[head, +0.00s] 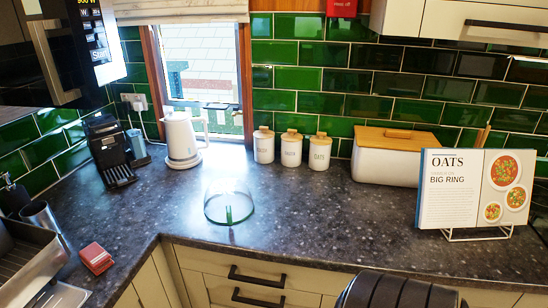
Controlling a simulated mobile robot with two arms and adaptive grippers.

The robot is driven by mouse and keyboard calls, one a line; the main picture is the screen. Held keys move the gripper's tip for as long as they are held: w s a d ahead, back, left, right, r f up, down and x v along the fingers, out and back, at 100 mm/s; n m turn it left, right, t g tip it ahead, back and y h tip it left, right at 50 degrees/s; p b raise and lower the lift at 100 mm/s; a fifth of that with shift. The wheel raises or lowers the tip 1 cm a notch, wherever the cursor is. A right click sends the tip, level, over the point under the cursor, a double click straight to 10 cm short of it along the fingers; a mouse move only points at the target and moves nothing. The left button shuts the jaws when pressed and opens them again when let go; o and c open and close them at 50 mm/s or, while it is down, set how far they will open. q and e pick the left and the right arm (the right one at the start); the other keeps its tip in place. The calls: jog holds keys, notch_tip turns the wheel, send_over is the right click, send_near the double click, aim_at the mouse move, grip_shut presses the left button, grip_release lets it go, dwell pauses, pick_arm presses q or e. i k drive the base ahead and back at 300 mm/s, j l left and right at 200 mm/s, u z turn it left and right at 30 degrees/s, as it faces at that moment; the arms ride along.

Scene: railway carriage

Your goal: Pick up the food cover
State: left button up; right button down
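The food cover (228,203) is a clear glass dome with a thin green rim. It sits rim down on the dark speckled counter (310,225), a little left of the middle of the head view and close to the counter's front edge. The counter shows through it, and a green upright patch is seen at its near side. I cannot tell whether anything is under it. Neither of my grippers shows in the head view.
A white kettle (182,140) and a black coffee machine (109,148) stand behind left. Three white canisters (291,149), a bread bin (388,163) and an open cookbook (452,190) stand behind right. A red box (96,258) lies left. Counter around the dome is clear.

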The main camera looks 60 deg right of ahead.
aim_at(227, 201)
jog(key=z, duration=1.45)
